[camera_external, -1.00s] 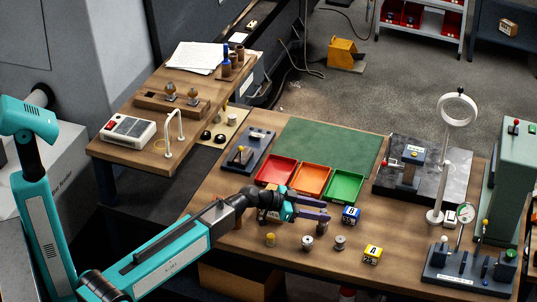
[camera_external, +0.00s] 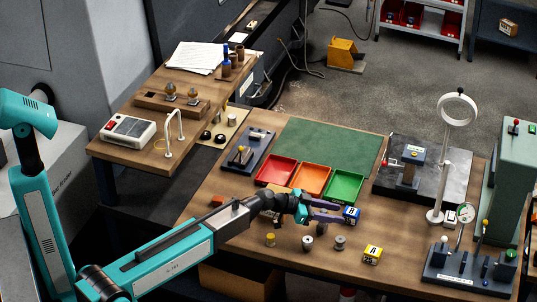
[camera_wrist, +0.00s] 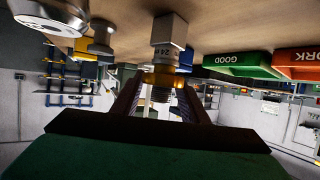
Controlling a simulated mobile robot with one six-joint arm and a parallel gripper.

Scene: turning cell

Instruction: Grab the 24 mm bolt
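The 24 mm bolt (camera_wrist: 166,58) stands on the wooden bench in the upside-down wrist view, with a grey block-like end at the bench and a collar marked 24. My gripper (camera_wrist: 160,98) has its two dark fingers apart, one on each side of the bolt's lower part in the picture. I see no clear contact between fingers and bolt. In the external view my gripper (camera_external: 333,211) reaches low over the bench, in front of the trays, and its fingers and wrist largely hide the bolt there.
Near the gripper stand a yellow-topped part (camera_external: 270,240), two grey parts (camera_external: 307,242) (camera_external: 340,242), a blue B block (camera_external: 352,214) and a yellow A block (camera_external: 372,254). Red (camera_external: 276,170), orange (camera_external: 312,180) and green (camera_external: 344,187) trays lie behind.

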